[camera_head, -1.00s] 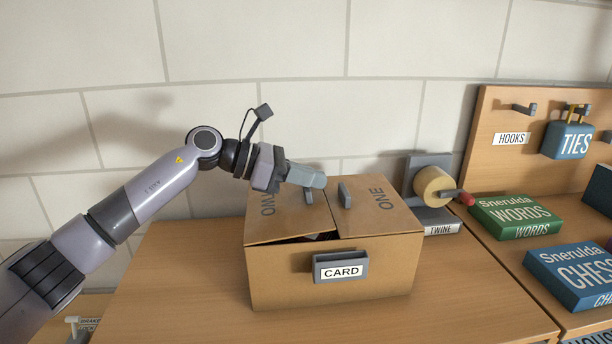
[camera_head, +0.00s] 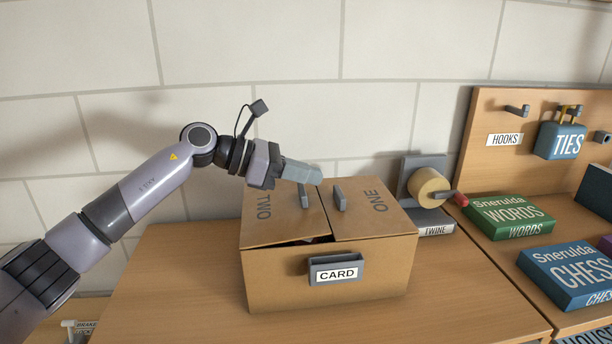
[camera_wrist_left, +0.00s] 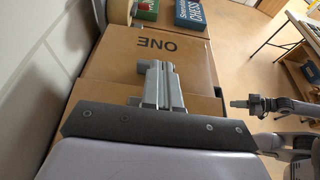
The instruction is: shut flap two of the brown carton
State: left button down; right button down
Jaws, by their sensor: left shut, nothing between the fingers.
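The brown carton (camera_head: 285,285) stands on the wooden bench with a CARD label holder (camera_head: 337,270) on its front. Flap two (camera_head: 270,222), marked TWO, lies nearly flat on the left half, with a narrow dark gap at its front edge. Flap one (camera_head: 375,215), marked ONE, covers the right half and also shows in the left wrist view (camera_wrist_left: 190,62). Each flap has a small grey handle. My left gripper (camera_head: 312,175) is shut and empty, above the back of flap two near the handles. In the wrist view its fingers (camera_wrist_left: 155,68) point toward flap one.
A twine roll (camera_head: 428,185) on a holder stands close behind the carton's right side. Green WORDS (camera_head: 510,215) and blue CHESS (camera_head: 570,272) boxes lie further right. A pegboard (camera_head: 530,110) stands behind them. The bench left of the carton (camera_head: 180,270) is clear.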

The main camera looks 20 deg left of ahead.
pick_arm(q)
jog(key=b+v, duration=0.1)
jog(key=v, duration=0.5)
jog(key=shift+s+a+r, duration=0.1)
jog(key=shift+a, duration=0.2)
jog(key=shift+s+a+r+n, duration=0.15)
jog(key=shift+a+r+n, duration=0.05)
jog(key=shift+n, duration=0.1)
notch_tip(320, 180, up, 4)
jog(key=a+n+g+y+b, duration=0.1)
jog(key=a+n+y, duration=0.1)
jog(key=n, duration=2)
jog(key=n+y, duration=0.1)
jog(key=n, duration=1.2)
send_over(290, 203)
jog(key=f, duration=0.3)
jog(key=shift+s+a+g, duration=0.15)
jog(key=shift+a+g, duration=0.15)
jog(key=shift+g, duration=0.1)
notch_tip(290, 203, down, 3)
jog(key=shift+d+r, duration=0.15)
jog(key=shift+r, duration=0.1)
jog(key=shift+d+f, duration=0.1)
jog(key=shift+f, duration=0.65)
